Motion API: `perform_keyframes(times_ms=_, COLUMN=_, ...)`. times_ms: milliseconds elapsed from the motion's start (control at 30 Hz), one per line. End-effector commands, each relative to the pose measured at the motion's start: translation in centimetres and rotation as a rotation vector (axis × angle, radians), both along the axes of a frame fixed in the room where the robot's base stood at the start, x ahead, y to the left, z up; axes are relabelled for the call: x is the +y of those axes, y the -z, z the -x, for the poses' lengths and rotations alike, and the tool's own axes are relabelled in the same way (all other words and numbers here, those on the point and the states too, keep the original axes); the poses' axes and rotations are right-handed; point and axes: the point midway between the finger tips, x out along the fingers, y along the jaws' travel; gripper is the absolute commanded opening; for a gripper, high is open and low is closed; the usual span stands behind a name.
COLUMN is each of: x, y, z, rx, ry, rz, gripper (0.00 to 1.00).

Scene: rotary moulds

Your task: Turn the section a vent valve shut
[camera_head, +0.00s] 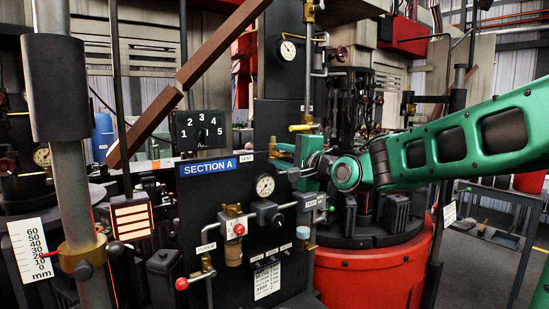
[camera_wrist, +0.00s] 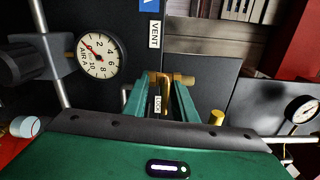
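The section A vent valve (camera_wrist: 165,82) shows in the wrist view as a brass body with a lever, below the white VENT label (camera_wrist: 154,34). The lever lies between the two fingers of my gripper (camera_wrist: 165,92). The fingers stand apart, with a gap visible beside the lever, and a small white tag (camera_wrist: 157,104) shows in that gap. In the head view my gripper (camera_head: 292,160) reaches from the right to the top right of the section A panel (camera_head: 215,200). The VENT label (camera_head: 240,158) is just left of it there. My gripper hides most of the valve in that view.
A pressure gauge (camera_head: 265,186) and a red-knobbed regulator (camera_head: 238,228) sit below the valve. A yellow handle (camera_head: 300,127) is just above my gripper. A red drum-shaped base (camera_head: 365,275) stands under my arm. The gauge also shows left in the wrist view (camera_wrist: 102,56).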

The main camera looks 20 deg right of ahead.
Motion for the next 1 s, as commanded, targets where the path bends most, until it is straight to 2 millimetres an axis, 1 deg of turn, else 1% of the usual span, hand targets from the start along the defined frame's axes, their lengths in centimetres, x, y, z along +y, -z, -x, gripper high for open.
perform_keyframes(times_ms=167, x=0.1, y=-0.2, z=0.1, rx=-0.004, ry=-0.003, rz=0.000, gripper=0.25)
perform_keyframes(times_ms=267, x=0.0, y=-0.3, z=0.6, rx=-0.006, ry=-0.003, rz=0.000, gripper=0.25)
perform_keyframes(times_ms=367, x=-0.4, y=-0.3, z=1.7, rx=-0.006, ry=-0.003, rz=-0.001, gripper=0.25)
perform_keyframes(times_ms=700, x=-2.3, y=-0.2, z=7.5, rx=-0.005, ry=-0.001, rz=-0.001, gripper=0.25)
perform_keyframes(times_ms=833, x=-2.9, y=-0.1, z=9.0, rx=-0.002, ry=0.000, rz=-0.001, gripper=0.25)
perform_keyframes(times_ms=1000, x=-3.2, y=-0.1, z=10.0, rx=-0.002, ry=-0.001, rz=0.000, gripper=0.25)
